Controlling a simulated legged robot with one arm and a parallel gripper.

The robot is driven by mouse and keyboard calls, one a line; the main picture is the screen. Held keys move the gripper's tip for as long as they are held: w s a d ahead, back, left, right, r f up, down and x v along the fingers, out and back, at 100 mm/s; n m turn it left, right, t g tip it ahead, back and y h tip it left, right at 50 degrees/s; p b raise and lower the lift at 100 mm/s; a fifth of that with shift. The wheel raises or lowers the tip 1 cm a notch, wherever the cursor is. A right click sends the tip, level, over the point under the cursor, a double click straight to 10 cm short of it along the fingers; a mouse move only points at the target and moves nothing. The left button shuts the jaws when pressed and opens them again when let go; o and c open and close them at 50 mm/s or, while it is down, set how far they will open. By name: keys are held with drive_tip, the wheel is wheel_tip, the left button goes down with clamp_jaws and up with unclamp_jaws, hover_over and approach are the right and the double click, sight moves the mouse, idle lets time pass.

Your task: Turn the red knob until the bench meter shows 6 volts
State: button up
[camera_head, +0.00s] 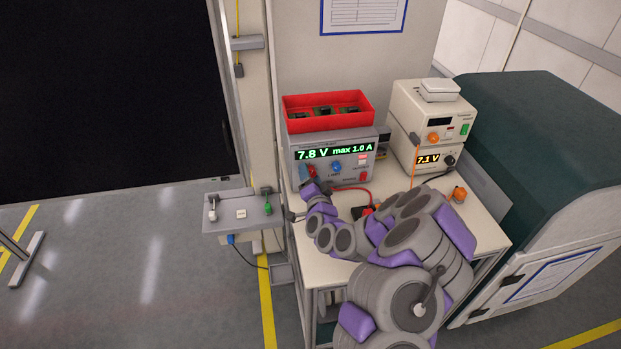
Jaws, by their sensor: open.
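The grey power supply (345,179) stands at the back of the bench. Its green display (334,153) reads "7.8 V max 1.0 A". The red knob (311,171) is at the left of its front, partly hidden by my gripper. A blue knob (336,166) is to its right. My gripper (309,183) is open, right at the red knob. I cannot tell whether its fingers touch the knob.
A red bin (328,113) with dark parts sits on the supply. Another cream instrument (434,115) is on the meter. Red and orange leads cross the bench top (480,218). A grey switch box (240,213) is at left, a green cabinet (540,130) at right.

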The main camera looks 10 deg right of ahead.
drive_tip(key=shift+d, duration=0.35)
drive_tip(key=c, duration=0.4)
drive_tip(key=shift+a+f, duration=0.1)
drive_tip(key=shift+a, duration=0.05)
drive_tip(key=c, duration=0.7)
drive_tip(key=shift+o, duration=0.2)
drive_tip(key=shift+s+f+n+p, duration=0.1)
drive_tip(key=shift+n+p, duration=1.55)
drive_tip(key=shift+n, duration=0.35)
